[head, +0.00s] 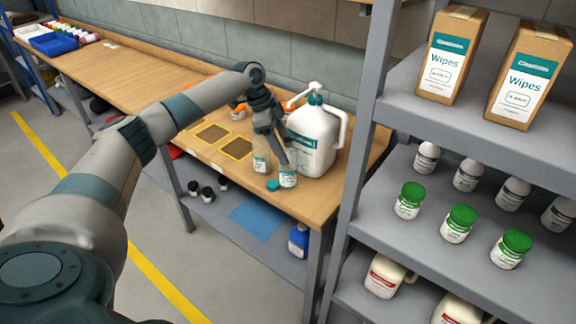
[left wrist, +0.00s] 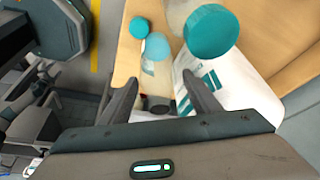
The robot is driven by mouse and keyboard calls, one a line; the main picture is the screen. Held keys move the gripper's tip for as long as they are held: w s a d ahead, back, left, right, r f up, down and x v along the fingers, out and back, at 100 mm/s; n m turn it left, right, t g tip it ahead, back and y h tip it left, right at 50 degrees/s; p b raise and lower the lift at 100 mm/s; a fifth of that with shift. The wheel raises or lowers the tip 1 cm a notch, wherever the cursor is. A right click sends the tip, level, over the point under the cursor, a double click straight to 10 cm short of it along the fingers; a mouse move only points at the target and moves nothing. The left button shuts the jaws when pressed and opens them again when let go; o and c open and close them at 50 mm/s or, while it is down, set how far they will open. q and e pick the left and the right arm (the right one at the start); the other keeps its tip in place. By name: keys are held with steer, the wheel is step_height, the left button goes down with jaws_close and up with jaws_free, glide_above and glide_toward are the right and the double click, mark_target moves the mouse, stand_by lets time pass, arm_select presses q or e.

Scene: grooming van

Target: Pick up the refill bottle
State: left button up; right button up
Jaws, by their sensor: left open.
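My left gripper (head: 280,152) reaches down over the wooden bench among the bottles. In the left wrist view its two fingers (left wrist: 158,92) are apart, with a small clear bottle (left wrist: 156,60) seen beyond and between them; I cannot tell whether they touch it. In the head view two small clear bottles with white and teal labels stand by the fingers, one at the left (head: 261,161) and one nearer the bench edge (head: 288,178). A large white jug (head: 315,140) with a teal cap stands just right of the gripper. Which one is the refill bottle is not readable.
A loose-looking teal cap (head: 272,185) is by the front bottle. Yellow-edged pads (head: 236,148) lie left on the bench. A grey shelf rack (head: 400,190) with wipes boxes (head: 452,55) and green-capped jars (head: 459,222) stands close on the right.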

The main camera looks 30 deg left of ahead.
arm_select(q)
steer(key=p+x, duration=0.1)
steer(key=x, duration=0.1)
steer(key=p+x, duration=0.1)
steer(key=x, duration=0.2)
steer(key=shift+s+a+p, duration=0.15)
steer(key=shift+s+p, duration=0.05)
steer(key=shift+p, duration=0.1)
steer(key=shift+c, duration=0.6)
steer(key=c, duration=0.8)
